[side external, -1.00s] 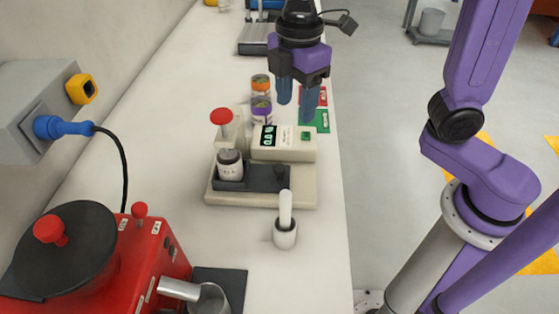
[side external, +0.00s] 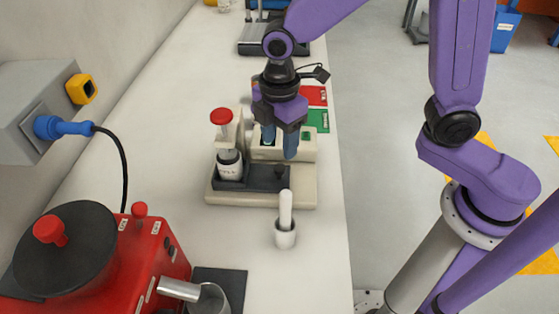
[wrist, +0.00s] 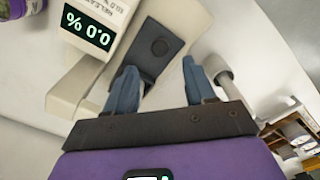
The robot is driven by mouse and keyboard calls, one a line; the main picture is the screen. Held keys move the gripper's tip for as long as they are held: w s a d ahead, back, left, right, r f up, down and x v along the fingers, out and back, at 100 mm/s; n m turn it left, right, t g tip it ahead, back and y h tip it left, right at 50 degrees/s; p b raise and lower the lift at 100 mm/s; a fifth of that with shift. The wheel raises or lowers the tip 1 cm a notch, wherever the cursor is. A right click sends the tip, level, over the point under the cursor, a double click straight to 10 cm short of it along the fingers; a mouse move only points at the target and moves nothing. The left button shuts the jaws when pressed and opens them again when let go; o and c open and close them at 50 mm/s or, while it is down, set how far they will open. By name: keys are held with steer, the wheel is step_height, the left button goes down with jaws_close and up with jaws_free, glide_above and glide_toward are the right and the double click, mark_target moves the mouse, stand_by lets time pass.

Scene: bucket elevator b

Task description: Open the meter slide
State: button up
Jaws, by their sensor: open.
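The meter is a beige unit (side external: 300,190) on the bench. My gripper (side external: 279,149) is open and empty, pointing down above the meter, behind the knob in the side view. In the wrist view its blue fingers (wrist: 160,68) are spread on either side of the slide, apart from the knob. My gripper hides much of the display housing.
A labelled jar (side external: 230,166) stands at the slide's left end, under a red-topped plunger (side external: 221,117). A white mortar with pestle (side external: 285,236) stands in front of the meter. A red machine (side external: 120,265) is at the front left. Red and green cards (side external: 317,119) lie behind.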

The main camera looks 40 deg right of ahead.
mark_target(280, 167)
step_height(280, 167, down, 7)
steer(key=shift+r, duration=0.1)
stand_by(0.4)
jaws_close()
